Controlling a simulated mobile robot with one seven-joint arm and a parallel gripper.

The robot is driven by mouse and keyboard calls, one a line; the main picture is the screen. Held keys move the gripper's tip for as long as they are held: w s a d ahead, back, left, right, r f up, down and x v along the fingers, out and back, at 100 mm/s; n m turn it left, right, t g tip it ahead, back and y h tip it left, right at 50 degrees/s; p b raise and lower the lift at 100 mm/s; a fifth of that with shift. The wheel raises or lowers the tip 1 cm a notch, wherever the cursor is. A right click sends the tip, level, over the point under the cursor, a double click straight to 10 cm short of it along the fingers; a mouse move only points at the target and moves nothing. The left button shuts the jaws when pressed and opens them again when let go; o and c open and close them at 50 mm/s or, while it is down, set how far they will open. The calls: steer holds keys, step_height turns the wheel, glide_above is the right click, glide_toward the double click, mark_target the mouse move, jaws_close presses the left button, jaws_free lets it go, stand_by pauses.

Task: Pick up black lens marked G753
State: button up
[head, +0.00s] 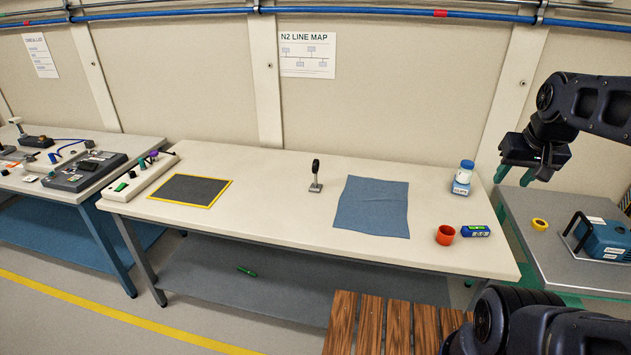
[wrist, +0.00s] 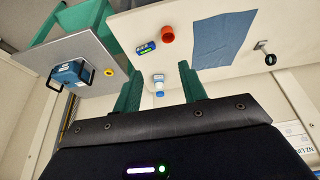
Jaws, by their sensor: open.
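A black round lens (head: 315,167) stands upright on a small grey base near the middle of the white table (head: 270,185). In the wrist view the lens (wrist: 271,59) is at the right, beside the blue cloth. No G753 marking can be read on it. My gripper (head: 514,176) has green fingers and is raised at the far right, past the table's right end, well away from the lens. In the wrist view its fingers (wrist: 160,68) are spread apart with nothing held between them.
A blue cloth (head: 372,207) lies just right of the lens. An orange cup (head: 445,235), a blue-green box (head: 475,231) and a white jar with a blue lid (head: 463,178) stand farther right. A yellow-edged dark mat (head: 190,189) lies left.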

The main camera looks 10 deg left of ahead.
steer(key=w+a+r, duration=0.2)
steer(key=w+a, duration=0.1)
steer(key=w, duration=0.4)
steer(key=w+a+r, duration=0.2)
steer(key=w, duration=0.6)
steer(key=w+a+f, duration=0.2)
steer(key=w+a, duration=1.1)
steer(key=w, duration=0.3)
glide_toward(316, 160)
steer(key=shift+w+f, duration=0.25)
steer(key=shift+w, duration=0.55)
steer(key=shift+a+f, duration=0.2)
steer(key=shift+f, duration=0.3)
steer(key=x, duration=0.5)
steer(key=shift+s+x, duration=0.2)
steer(key=shift+x, duration=1.1)
steer(key=shift+s+x, duration=0.25)
steer(key=shift+x, duration=1)
steer(key=shift+d+f, duration=0.15)
jaws_close()
